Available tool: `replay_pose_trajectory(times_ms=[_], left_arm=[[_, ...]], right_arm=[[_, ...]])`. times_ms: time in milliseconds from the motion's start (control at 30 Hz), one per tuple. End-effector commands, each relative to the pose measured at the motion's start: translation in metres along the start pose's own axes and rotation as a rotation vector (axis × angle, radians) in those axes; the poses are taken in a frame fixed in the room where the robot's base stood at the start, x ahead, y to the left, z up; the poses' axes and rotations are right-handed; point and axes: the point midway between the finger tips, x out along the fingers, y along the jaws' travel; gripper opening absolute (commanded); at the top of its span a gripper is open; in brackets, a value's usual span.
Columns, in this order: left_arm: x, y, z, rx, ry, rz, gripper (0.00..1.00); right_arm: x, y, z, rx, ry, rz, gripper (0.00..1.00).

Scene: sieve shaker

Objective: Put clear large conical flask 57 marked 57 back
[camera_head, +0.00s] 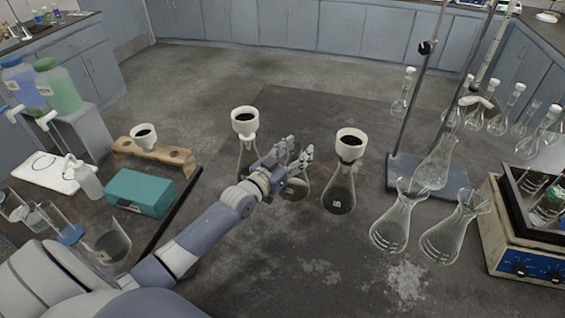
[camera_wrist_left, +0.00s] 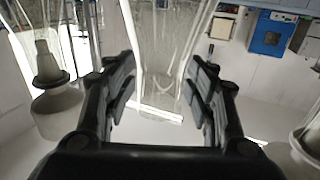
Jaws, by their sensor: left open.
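A clear conical flask (camera_head: 295,188) stands upright on the dark bench between two flasks with funnels. It has a small label too small to read, so I cannot confirm that it is number 57. My left gripper (camera_head: 296,155) is at its neck, with the fingers open. In the left wrist view the clear glass (camera_wrist_left: 165,60) lies between the two open fingers of the left gripper (camera_wrist_left: 163,95), with a gap showing beside each finger. The fingers and wrist hide part of the flask's neck in the head view. My right gripper is not in view.
Flasks topped by white funnels stand close on the left (camera_head: 245,122) and right (camera_head: 350,145). Clear empty flasks (camera_head: 395,225) stand further right, by a retort stand base (camera_head: 455,183) and a heating bath (camera_head: 520,262). A teal box (camera_head: 139,193) and wooden rack (camera_head: 180,156) are left.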

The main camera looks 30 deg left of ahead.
Motion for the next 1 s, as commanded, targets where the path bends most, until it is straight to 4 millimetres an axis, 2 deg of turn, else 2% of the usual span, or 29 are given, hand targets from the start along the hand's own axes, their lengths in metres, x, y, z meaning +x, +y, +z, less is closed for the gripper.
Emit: replay_pose_trajectory(times_ms=[500,700,1000], left_arm=[[-0.088,0.0,0.002,0.002,-0.004,0.0,0.5],[-0.107,0.0,0.001,0.0,-0.002,0.0,0.5],[-0.113,0.0,0.0,0.0,-0.001,0.0,0.5]], right_arm=[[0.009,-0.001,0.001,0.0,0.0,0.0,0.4],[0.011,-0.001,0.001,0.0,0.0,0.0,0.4],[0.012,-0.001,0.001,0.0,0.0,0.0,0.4]])
